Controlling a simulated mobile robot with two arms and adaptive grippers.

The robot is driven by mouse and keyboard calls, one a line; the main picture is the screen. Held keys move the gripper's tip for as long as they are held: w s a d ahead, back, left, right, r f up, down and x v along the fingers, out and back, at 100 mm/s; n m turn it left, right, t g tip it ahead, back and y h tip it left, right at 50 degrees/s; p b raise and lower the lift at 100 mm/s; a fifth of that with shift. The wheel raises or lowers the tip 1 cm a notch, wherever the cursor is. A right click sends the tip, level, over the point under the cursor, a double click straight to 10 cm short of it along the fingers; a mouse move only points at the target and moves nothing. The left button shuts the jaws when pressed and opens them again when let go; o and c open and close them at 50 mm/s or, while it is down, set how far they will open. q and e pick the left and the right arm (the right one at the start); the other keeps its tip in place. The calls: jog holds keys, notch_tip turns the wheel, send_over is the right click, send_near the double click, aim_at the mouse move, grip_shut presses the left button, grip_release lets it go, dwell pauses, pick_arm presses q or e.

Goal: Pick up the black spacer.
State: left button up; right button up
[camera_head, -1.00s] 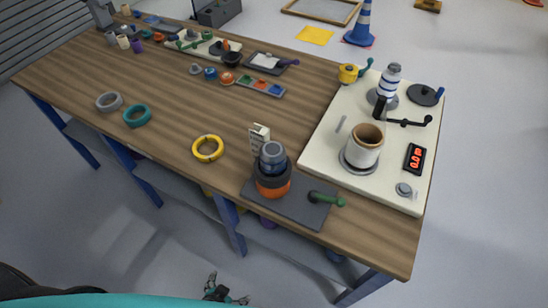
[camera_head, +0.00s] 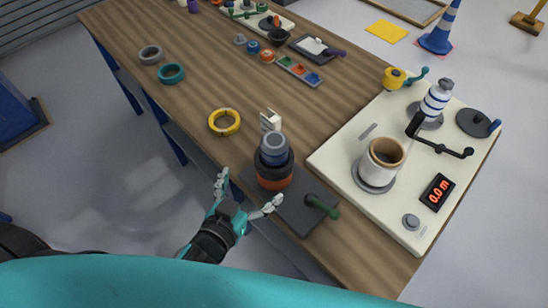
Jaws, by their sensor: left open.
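A black ring (camera_head: 274,168), which looks like the black spacer, sits in a stack on a dark base plate (camera_head: 307,215) near the front edge of the table. A blue-grey ring (camera_head: 273,148) is on top of it and an orange ring (camera_head: 274,183) is below it, so its top is partly hidden. My left gripper (camera_head: 250,187) is open and empty, in front of and to the left of the stack, with its fingers spread toward it. I see no contact with the stack. My right gripper is not in view.
A green lever (camera_head: 322,207) sticks up on the base plate, right of the stack. A small white block (camera_head: 270,120) stands behind the stack. A yellow ring (camera_head: 225,122) lies to the left. A cream board (camera_head: 333,157) with a roller and crank is to the right.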

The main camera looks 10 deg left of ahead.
aim_at(269, 164)
pick_arm(q)
jog(key=p+x, duration=0.1)
jog(key=x, duration=0.7)
jog(key=shift+w+d+p, duration=0.15)
jog(key=shift+p, duration=0.15)
jog(key=shift+w+f+p, duration=0.3)
jog(key=shift+w, duration=0.25)
jog(key=x, duration=0.2)
jog(key=p+x, duration=0.1)
jog(key=x, duration=0.1)
jog(key=shift+f, duration=0.3)
jog(key=shift+s, duration=0.1)
jog(key=shift+c, duration=0.3)
jog(key=c, duration=0.9)
